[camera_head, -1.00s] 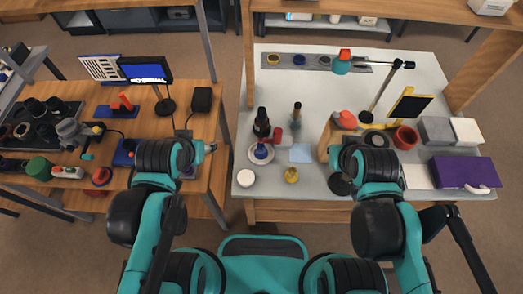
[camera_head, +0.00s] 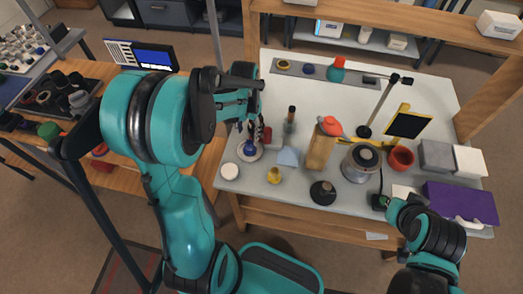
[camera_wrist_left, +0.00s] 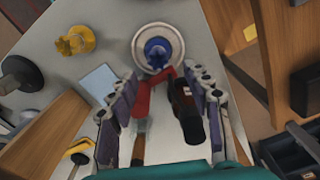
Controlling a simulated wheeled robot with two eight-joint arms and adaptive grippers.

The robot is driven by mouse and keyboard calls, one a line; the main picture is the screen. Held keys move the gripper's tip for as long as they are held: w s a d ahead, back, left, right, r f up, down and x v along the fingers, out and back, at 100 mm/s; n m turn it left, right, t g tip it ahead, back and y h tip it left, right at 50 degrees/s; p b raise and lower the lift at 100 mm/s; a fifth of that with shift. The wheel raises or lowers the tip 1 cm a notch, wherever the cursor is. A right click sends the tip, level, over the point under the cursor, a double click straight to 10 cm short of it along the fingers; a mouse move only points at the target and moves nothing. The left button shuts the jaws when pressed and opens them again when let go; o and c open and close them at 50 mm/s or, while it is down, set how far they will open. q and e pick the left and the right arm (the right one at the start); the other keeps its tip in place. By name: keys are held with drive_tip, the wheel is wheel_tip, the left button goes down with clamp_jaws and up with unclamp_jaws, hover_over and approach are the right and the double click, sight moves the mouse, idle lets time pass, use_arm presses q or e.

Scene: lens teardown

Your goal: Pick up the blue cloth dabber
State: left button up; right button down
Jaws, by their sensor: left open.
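The blue cloth dabber (camera_head: 249,147) stands on a white saucer (camera_head: 241,154) at the left part of the white table. In the left wrist view the dabber (camera_wrist_left: 157,52) is at top centre on its saucer (camera_wrist_left: 178,38). My left gripper (camera_head: 243,116) is raised over the table's left part, close to the dabber in the picture. Its fingers (camera_wrist_left: 165,108) are spread wide, with nothing held; the dabber lies beyond their tips. My right gripper (camera_head: 383,203) is at the table's front right, small, its jaws unclear.
A dark bottle (camera_wrist_left: 186,112) and a red item (camera_wrist_left: 142,102) show between my left fingers, close to the saucer.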

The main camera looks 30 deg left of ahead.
sight(249, 143)
use_arm(q)
wheel_tip(249, 143, down, 3)
drive_tip(key=shift+b, duration=0.55)
drive_tip(key=f+b, duration=0.2)
drive_tip(key=f, duration=0.1)
drive_tip(key=shift+s+d+f, duration=0.15)
drive_tip(key=shift+s+f, duration=0.05)
drive_tip(key=shift+f, duration=0.6)
drive_tip(key=shift+r, duration=0.15)
drive_tip(key=shift+c, duration=0.6)
drive_tip(key=c, duration=0.9)
